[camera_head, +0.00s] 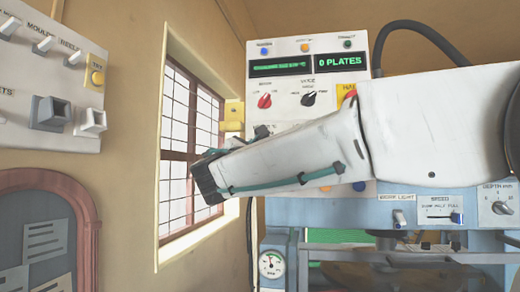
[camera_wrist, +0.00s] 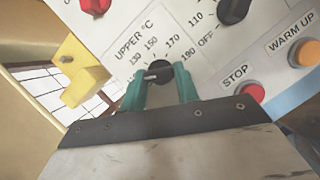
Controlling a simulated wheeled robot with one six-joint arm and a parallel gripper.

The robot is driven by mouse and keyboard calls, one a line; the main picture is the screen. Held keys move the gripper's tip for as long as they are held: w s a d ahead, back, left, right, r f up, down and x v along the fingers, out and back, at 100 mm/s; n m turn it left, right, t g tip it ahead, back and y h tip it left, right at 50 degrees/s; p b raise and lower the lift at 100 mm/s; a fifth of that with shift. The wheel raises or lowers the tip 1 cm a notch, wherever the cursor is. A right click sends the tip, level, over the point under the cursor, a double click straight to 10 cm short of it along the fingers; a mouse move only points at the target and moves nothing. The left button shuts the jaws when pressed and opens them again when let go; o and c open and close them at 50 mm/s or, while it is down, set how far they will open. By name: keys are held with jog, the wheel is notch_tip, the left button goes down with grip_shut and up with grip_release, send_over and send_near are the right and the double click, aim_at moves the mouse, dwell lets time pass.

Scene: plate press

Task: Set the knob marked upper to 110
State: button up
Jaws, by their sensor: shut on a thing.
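In the wrist view, the black knob (camera_wrist: 161,68) labelled UPPER °C sits on the white panel. The figures 130, 150, 170 and 190 show around its upper side. Its white pointer line points left, a little below the 130 mark. Any figure there is hidden by the left finger. My gripper (camera_wrist: 159,82), with green fingers, is shut on this knob, one finger on each side. In the head view, the wrist end of my arm lies across the panel and hides the upper knob.
Beside it are a second black knob (camera_wrist: 234,10) with 110 and OFF marks, the red STOP button (camera_wrist: 250,92), and the orange WARM UP button (camera_wrist: 305,53). A yellow block (camera_wrist: 85,86) juts from the panel's left edge. A barred window (camera_head: 190,140) lies left.

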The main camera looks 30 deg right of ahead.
jog(key=o, duration=1)
jog(key=v, duration=0.8)
jog(key=shift+d+f, duration=0.1)
